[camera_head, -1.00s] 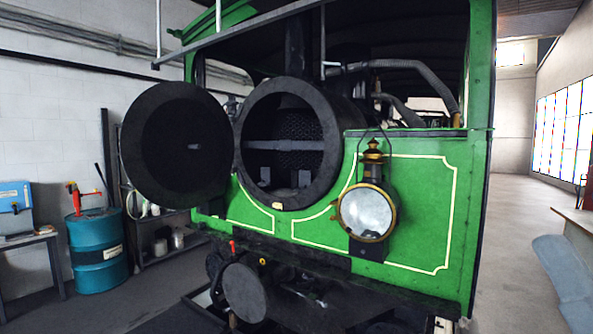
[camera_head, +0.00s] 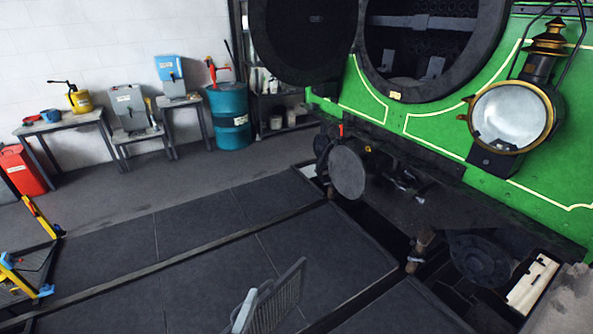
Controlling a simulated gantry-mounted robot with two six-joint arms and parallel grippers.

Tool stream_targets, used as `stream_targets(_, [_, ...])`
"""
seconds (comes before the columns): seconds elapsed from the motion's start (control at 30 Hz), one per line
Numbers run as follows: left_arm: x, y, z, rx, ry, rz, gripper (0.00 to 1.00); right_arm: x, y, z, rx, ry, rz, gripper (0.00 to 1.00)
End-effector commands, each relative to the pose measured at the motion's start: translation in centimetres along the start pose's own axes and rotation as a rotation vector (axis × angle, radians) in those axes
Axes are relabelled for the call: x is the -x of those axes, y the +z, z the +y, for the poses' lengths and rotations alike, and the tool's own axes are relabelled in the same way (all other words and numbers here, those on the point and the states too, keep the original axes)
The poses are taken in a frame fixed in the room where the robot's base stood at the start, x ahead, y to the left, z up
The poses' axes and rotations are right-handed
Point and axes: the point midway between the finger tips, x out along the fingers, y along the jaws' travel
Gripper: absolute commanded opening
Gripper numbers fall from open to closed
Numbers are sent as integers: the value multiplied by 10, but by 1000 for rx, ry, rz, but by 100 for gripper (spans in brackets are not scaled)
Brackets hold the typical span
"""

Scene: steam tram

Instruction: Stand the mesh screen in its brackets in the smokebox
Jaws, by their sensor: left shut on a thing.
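A grey slatted or mesh panel, which looks like the mesh screen (camera_head: 284,302), stands tilted at the bottom edge, partly cut off. My left gripper (camera_head: 256,300) is at its left side, shut on it; the small grey gripper parts are hard to separate from the panel. The smokebox (camera_head: 484,68) is open at the upper right, above and away from the panel. Inside, two small upright brackets, left (camera_head: 390,64) and right (camera_head: 434,67), stand low below a horizontal bar (camera_head: 422,22). The smokebox top is cut off. My right gripper is out of view.
The round smokebox door (camera_head: 300,45) hangs open to the left. A brass-rimmed lamp (camera_head: 508,116) sticks out right of the opening. A round buffer (camera_head: 347,173) projects below. A blue drum (camera_head: 229,117) and benches line the wall. The dark floor at left is mostly clear.

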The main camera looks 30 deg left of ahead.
Motion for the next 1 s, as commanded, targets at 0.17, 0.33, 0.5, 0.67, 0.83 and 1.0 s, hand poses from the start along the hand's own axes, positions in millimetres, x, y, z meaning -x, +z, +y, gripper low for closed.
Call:
stream_targets(0.17, [25,-12,26,-12,6,89,0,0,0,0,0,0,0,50])
stream_targets(0.33, [52,-20,44,-10,4,161,0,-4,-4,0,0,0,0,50])
stream_targets(0.5, [76,-24,47,0,-3,212,0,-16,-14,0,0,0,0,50])
stream_targets(0.67, [88,-26,40,7,-11,235,0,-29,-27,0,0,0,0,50])
stream_targets(0.83, [96,-26,29,11,-14,246,0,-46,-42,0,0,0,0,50])
stream_targets(1.0, [100,-26,12,14,-16,251,0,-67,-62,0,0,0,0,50])
